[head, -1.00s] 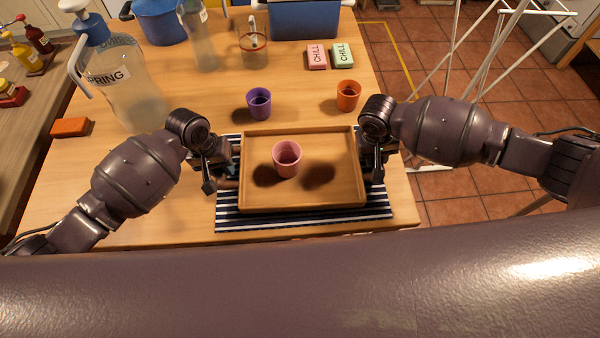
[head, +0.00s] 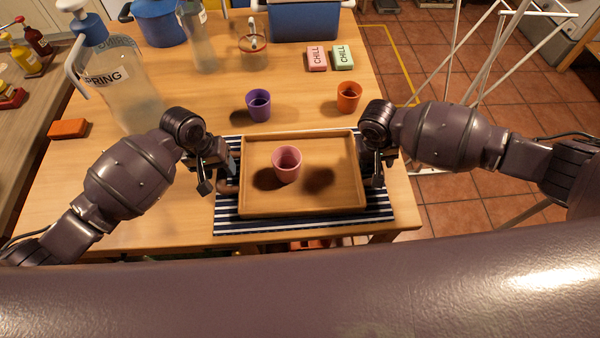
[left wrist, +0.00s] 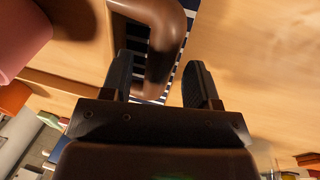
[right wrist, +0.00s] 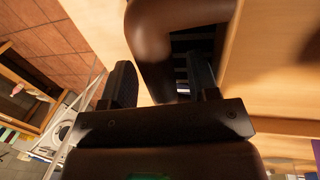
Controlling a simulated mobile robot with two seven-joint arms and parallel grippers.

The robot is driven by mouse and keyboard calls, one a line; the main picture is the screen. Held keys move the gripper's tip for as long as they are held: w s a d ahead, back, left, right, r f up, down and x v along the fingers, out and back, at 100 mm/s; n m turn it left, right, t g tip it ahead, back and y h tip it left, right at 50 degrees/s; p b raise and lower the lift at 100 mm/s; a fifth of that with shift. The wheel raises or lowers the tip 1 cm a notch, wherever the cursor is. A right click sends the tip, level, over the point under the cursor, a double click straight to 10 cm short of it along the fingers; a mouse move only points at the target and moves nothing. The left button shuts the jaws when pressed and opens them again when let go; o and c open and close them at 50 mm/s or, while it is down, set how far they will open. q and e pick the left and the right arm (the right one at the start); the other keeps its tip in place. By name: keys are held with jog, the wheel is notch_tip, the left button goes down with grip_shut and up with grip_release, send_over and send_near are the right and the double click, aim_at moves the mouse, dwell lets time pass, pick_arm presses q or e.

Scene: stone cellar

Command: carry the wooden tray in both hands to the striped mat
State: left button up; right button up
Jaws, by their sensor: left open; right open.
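The wooden tray (head: 302,209) lies flat on the navy-and-white striped mat (head: 300,224), whose stripes show at its front and sides. A pink cup (head: 286,164) stands upright in the tray, left of its middle. My left gripper (head: 219,176) is open at the tray's left side. In the left wrist view the brown left handle (left wrist: 165,45) lies between its spread fingers (left wrist: 160,78). My right gripper (head: 373,172) is open at the right side. In the right wrist view the right handle (right wrist: 155,50) lies between its fingers (right wrist: 160,80).
A purple cup (head: 258,105) and an orange cup (head: 349,97) stand behind the tray. Pink and green boxes (head: 330,58), a blue bin (head: 303,20) and a large bottle (head: 125,85) are farther back. An orange block (head: 68,128) lies left. The table's right edge is close.

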pick_arm(q)
notch_tip(320, 180, up, 10)
jog(key=a, duration=0.2)
pick_arm(e)
notch_tip(320, 180, up, 12)
jog(key=a, duration=0.2)
jog(key=shift+a, duration=0.15)
pick_arm(q)
jog(key=shift+f, duration=0.1)
pick_arm(e)
jog(key=shift+f, duration=0.1)
dwell(0.5)
